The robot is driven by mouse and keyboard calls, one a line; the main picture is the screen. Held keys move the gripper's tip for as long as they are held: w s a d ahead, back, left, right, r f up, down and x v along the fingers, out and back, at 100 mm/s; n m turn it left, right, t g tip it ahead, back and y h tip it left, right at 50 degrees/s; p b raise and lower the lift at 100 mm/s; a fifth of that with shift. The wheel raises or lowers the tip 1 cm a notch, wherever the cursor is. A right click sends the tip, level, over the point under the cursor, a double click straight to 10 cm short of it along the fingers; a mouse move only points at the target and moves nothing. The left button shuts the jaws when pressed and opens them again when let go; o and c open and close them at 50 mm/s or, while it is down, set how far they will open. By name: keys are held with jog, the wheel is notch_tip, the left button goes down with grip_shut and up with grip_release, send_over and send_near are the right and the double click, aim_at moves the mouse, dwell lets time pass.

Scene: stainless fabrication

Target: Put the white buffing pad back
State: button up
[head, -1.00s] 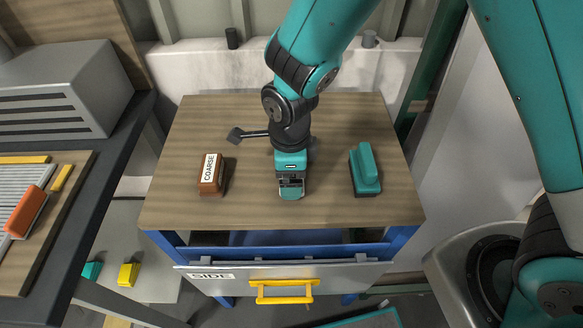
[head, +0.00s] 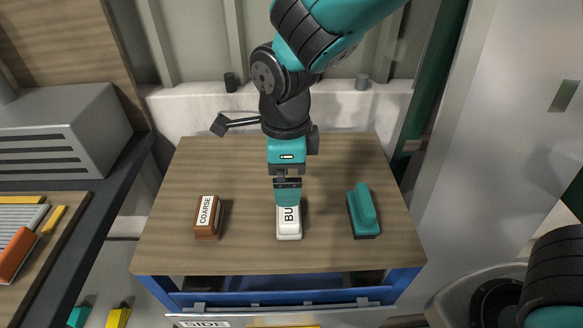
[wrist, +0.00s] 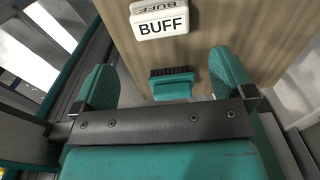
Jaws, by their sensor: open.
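The white buffing pad (head: 289,222), lettered BUFF, lies on the wooden top of a small blue cabinet, near the middle of its front part. In the wrist view the pad (wrist: 160,22) is at the top edge, beyond my fingers and not between them. My gripper (head: 287,196) is open and empty; in the head view it overlaps the pad's far end and hides part of its lettering. Its two teal fingers stand wide apart in the wrist view (wrist: 166,78). A drawer front with a SIDE label (head: 205,323) and yellow handle is cut off at the bottom.
A brown block marked COARSE (head: 207,217) lies left of the pad. A teal brush (head: 363,212) with a dark base lies to its right. A dark bench (head: 103,220) with a grey vented box (head: 66,135) stands at left. The wooden top (head: 215,160) is clear behind these blocks.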

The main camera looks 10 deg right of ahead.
jog(key=s+d+r+n+y, duration=0.2)
jog(key=s+r+n, duration=0.3)
jog(key=n, duration=0.8)
jog(key=s+d+r+n+y, duration=0.2)
jog(key=s+d+r+n, duration=0.2)
jog(key=s+n, duration=0.5)
jog(key=shift+d+r+n, duration=0.4)
jog(key=shift+r+n, duration=0.3)
jog(key=shift+n, duration=2)
